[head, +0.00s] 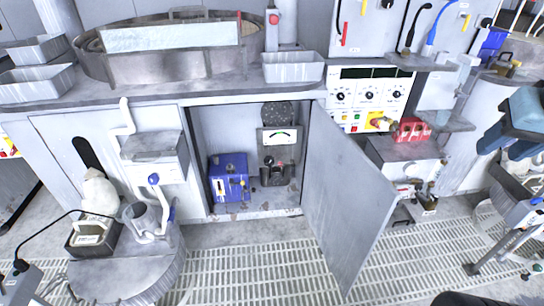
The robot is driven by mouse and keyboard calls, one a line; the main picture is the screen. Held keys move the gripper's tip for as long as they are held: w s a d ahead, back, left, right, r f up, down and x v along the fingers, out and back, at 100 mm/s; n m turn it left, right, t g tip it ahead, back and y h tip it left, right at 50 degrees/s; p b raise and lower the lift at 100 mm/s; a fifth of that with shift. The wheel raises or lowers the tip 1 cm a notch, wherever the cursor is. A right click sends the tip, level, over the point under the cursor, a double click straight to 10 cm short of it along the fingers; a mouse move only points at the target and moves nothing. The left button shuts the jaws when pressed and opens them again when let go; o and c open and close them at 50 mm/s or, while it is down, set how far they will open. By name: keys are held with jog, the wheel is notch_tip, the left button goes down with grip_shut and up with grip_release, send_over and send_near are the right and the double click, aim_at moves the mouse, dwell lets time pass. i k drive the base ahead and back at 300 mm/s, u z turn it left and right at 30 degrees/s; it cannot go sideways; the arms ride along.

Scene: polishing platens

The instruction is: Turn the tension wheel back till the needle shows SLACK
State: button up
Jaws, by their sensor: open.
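The open cabinet holds a small white gauge (279,138) with a green arc. Its needle and lettering are too small to read. Just below the gauge is a dark, wheel-like part (273,174) with a red spot, which seems to be the tension wheel. A dark round disc (277,112) shows above and behind the gauge. What appears to be my gripper (512,150), blue-grey and dark, is at the right edge, partly cut off. It is open, and I see nothing between its fingers. It is far to the right of the cabinet, apart from the wheel.
The cabinet door (345,195) stands open toward me, on the right of the opening, between gripper and wheel. A blue box (229,178) stands left of the wheel. A control panel (369,98) is above right. Clear grated floor (255,262) lies in front.

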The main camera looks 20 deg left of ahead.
aim_at(270, 161)
jog(key=u, duration=0.1)
jog(key=k, duration=1.25)
jog(key=u, duration=0.65)
jog(key=i, duration=1.45)
jog(key=u, duration=0.05)
